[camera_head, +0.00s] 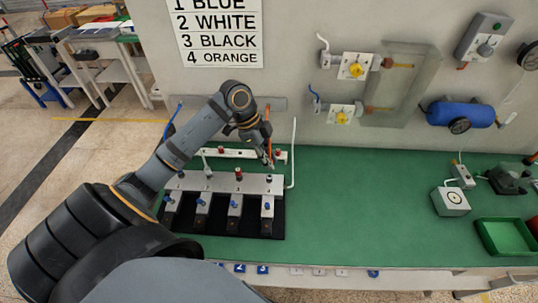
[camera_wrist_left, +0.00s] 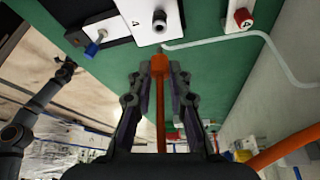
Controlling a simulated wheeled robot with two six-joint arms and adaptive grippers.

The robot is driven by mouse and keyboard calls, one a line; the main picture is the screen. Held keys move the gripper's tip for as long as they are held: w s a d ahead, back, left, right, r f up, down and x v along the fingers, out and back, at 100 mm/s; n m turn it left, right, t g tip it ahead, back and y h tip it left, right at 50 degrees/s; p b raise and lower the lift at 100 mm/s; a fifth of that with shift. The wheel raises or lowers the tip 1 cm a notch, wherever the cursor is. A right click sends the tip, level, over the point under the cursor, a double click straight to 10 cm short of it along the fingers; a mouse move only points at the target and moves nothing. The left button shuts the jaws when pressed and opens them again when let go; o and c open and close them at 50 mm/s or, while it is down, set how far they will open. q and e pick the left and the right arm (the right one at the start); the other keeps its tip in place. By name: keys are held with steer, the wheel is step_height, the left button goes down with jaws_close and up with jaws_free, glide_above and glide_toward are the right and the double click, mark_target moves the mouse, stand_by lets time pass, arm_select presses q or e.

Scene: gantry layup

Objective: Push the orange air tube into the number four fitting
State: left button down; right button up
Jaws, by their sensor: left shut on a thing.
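The orange air tube (camera_head: 268,122) hangs down to my left gripper (camera_head: 269,157) at the back of the valve block. In the left wrist view, my left gripper (camera_wrist_left: 159,78) is shut on the tube just behind its end, with a finger on each side of the orange collar (camera_wrist_left: 159,66). The number four fitting (camera_wrist_left: 160,20) is a dark round port on the white block marked 4. The tube end points toward this fitting and stands apart from it, with green table between them. My right gripper is in neither view.
A loose white tube (camera_wrist_left: 225,37) curves beside the tube end; it stands upright in the head view (camera_head: 293,150). A red fitting (camera_wrist_left: 243,18) marked 4 is on the rear manifold. Blue-handled valves (camera_head: 202,202) line the front.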

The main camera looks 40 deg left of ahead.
arm_select(q)
steer(key=shift+f+b, duration=0.55)
steer(key=shift+f, duration=0.8)
steer(key=shift+r, duration=0.1)
steer(key=shift+p, duration=0.4)
steer(key=shift+p, duration=0.3)
